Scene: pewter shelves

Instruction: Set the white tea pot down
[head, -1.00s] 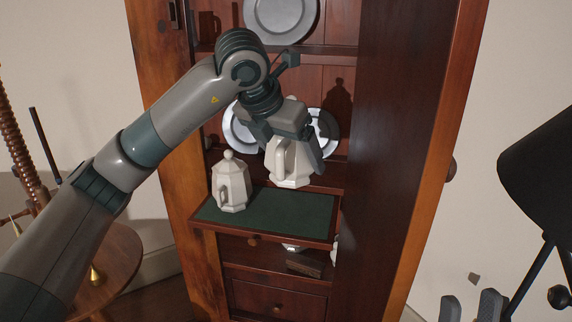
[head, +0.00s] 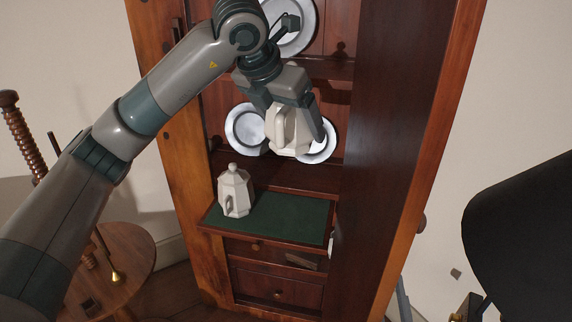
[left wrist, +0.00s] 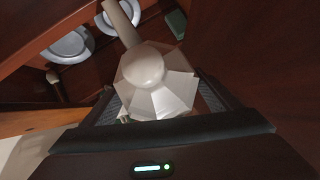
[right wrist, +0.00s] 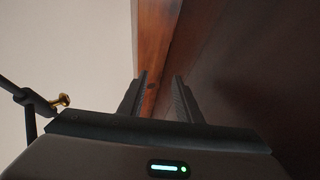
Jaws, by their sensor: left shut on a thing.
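A white faceted tea pot (head: 290,135) hangs upright in my left gripper (head: 295,120), in front of the cabinet's back plates. The left gripper is shut on it, with a finger on either side. It is held above the green-topped pull-out board (head: 280,218), with a clear gap beneath. In the left wrist view its lid and faceted top (left wrist: 145,68) show between the fingers. A second pale faceted pot (head: 235,192) stands on the left part of the board. My right gripper (right wrist: 160,95) is open and empty in the right wrist view, beside the cabinet's wooden edge.
Round plates (head: 243,128) lean at the back of the shelf behind the held pot, and another (head: 292,35) stands above. The cabinet's side panel (head: 385,150) rises close on the right. The board's middle and right are bare. A round wooden table (head: 125,262) stands at lower left.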

